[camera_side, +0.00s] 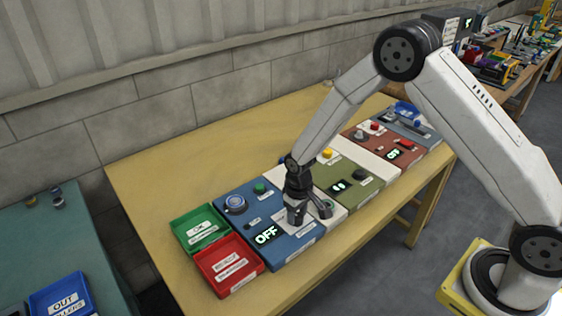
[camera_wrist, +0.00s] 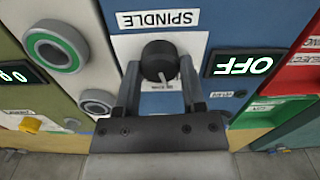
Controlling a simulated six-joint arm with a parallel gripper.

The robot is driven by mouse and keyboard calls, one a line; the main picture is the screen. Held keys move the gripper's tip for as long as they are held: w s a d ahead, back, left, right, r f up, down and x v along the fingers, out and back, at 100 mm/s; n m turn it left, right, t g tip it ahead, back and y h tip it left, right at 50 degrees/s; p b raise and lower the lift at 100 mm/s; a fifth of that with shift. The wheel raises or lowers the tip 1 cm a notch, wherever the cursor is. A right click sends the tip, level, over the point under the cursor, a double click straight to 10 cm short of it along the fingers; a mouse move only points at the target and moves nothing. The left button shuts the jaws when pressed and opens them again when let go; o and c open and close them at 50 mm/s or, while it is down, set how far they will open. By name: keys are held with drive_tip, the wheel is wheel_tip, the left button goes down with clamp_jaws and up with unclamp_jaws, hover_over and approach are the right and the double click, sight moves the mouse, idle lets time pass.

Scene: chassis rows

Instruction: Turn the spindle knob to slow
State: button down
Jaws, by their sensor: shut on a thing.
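The spindle knob (camera_wrist: 159,58) is black and round with a pale pointer mark. It sits on a light plate under the SPINDLE label (camera_wrist: 158,19) on the blue panel (camera_side: 285,250). In the wrist view its pointer faces the lower edge, and small lettering below it is too small to read. My gripper (camera_wrist: 160,78) is shut on the knob, one finger on each side. In the side view my gripper (camera_side: 310,212) is down at the blue panel's right part and hides the knob. A lit display reading OFF (camera_side: 266,235) is beside it, also in the wrist view (camera_wrist: 243,64).
A green tray (camera_side: 183,236) and a red tray (camera_side: 208,284) stand left of the blue panel. A green-ringed round fitting (camera_wrist: 57,47) is close by on the neighbouring pale panel. Olive (camera_side: 352,196) and red-brown panels (camera_side: 381,156) continue right. The table behind is clear.

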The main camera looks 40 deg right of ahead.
sight(298, 216)
drive_tip(key=shift+m, duration=1.6)
drive_tip(key=shift+s, duration=0.1)
drive_tip(key=shift+c, duration=0.9)
unclamp_jaws()
drive_tip(key=shift+r, duration=0.15)
drive_tip(key=shift+r, duration=3.8)
